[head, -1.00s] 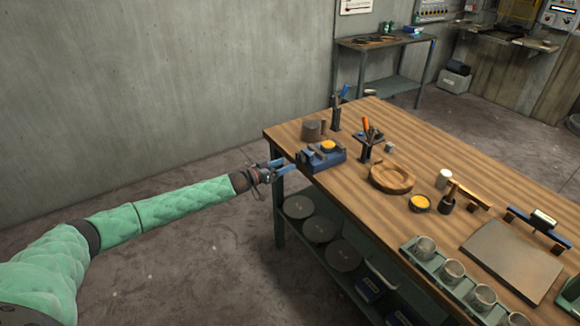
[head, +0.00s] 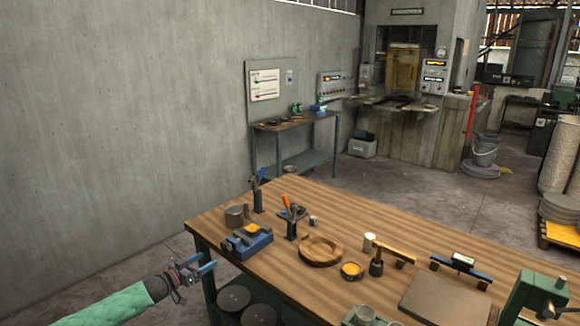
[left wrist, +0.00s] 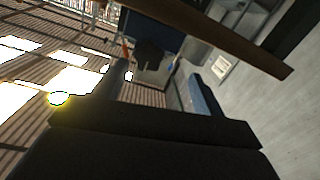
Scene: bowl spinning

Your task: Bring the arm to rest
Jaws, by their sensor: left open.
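My left arm, in a green padded sleeve, comes in from the lower left in the head view. Its left gripper (head: 198,270) is open and empty, with blue fingertips. It is beside the left edge of the wooden workbench (head: 400,250), short of the blue fixture (head: 248,243). In the left wrist view the open fingers (left wrist: 160,88) show with nothing held between them. My right gripper is not in view.
Floor to the left of the bench is clear.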

